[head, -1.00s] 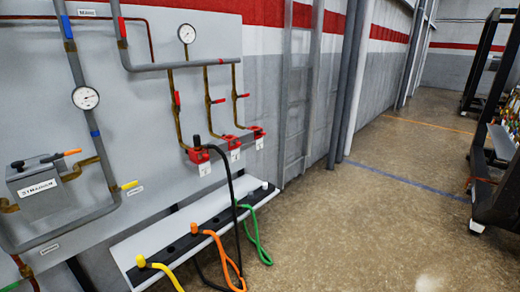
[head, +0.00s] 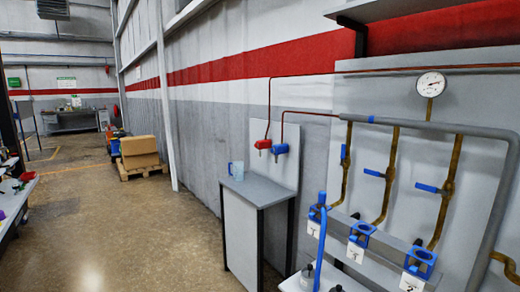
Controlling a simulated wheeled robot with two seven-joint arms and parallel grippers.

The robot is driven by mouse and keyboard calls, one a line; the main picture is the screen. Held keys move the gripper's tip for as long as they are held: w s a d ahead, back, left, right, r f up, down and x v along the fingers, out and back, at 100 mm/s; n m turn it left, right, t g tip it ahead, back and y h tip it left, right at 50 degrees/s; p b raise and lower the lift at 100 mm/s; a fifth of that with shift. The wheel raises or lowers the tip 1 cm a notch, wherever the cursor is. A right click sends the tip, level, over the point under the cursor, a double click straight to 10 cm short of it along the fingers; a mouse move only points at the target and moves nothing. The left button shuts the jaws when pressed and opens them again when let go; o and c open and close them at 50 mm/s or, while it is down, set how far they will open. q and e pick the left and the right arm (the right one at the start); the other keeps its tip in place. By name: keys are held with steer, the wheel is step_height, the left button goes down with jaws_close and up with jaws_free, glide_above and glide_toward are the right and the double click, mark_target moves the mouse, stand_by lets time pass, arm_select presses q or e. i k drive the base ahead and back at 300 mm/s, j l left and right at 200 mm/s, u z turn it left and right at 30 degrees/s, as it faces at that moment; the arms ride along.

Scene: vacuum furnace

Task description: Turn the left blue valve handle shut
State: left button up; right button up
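Three blue valve handles sit on brass pipes on the grey wall panel at the right. The left blue valve handle (head: 343,153) looks upright, roughly along its pipe. The middle blue handle (head: 374,173) and the right blue handle (head: 428,188) point out to the left, across their pipes. Below the pipes are blue fittings (head: 362,233) with white numbered tags. Neither of my grippers is in view.
A blue hose (head: 320,250) rises in front of the panel. The floor at left is open.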

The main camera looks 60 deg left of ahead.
mark_target(343, 146)
steer(key=i+j+u, duration=0.1)
steer(key=u, duration=0.3)
steer(key=i+j+u, duration=0.15)
steer(key=u, duration=0.2)
steer(key=i+j+u, duration=0.1)
steer(key=u, duration=0.3)
steer(key=i+j, duration=0.1)
steer(key=i, duration=0.2)
steer(key=j+u, duration=0.05)
